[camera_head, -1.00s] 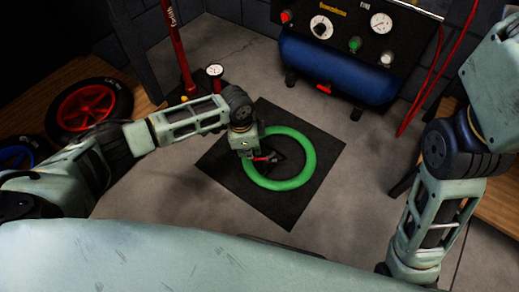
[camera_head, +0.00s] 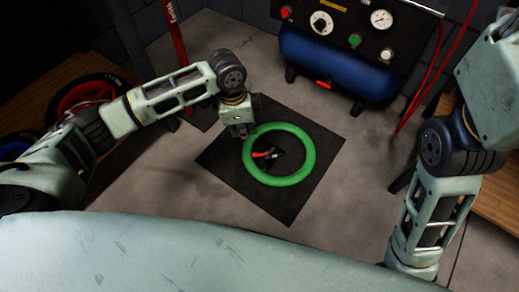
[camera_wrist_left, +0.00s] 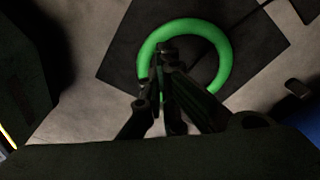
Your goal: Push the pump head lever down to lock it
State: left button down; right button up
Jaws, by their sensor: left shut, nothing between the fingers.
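A green ring-shaped tube (camera_head: 308,157) lies on a black square mat (camera_head: 320,185). It also shows in the left wrist view (camera_wrist_left: 218,50). Inside the ring is a small black pump head (camera_head: 274,153) with a red lever (camera_head: 260,155) pointing left. The picture is too small to tell the lever's exact angle. My left gripper (camera_head: 242,133) is above the ring's upper left edge, up and left of the lever and apart from it. In the left wrist view its dark fingers (camera_wrist_left: 160,72) are together and empty, and the pump head cannot be made out. My right gripper is out of view.
A blue compressor (camera_head: 335,68) with gauges and knobs stands at the back. A red upright pump (camera_head: 174,32) stands behind my left arm. A red-rimmed wheel (camera_head: 82,98) is at the left. The floor right of the mat is clear.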

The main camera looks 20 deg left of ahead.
pick_arm(q)
notch_tip(320, 180, up, 2)
jog(key=shift+a+r, duration=0.1)
jog(key=shift+a, duration=0.05)
dwell(0.6)
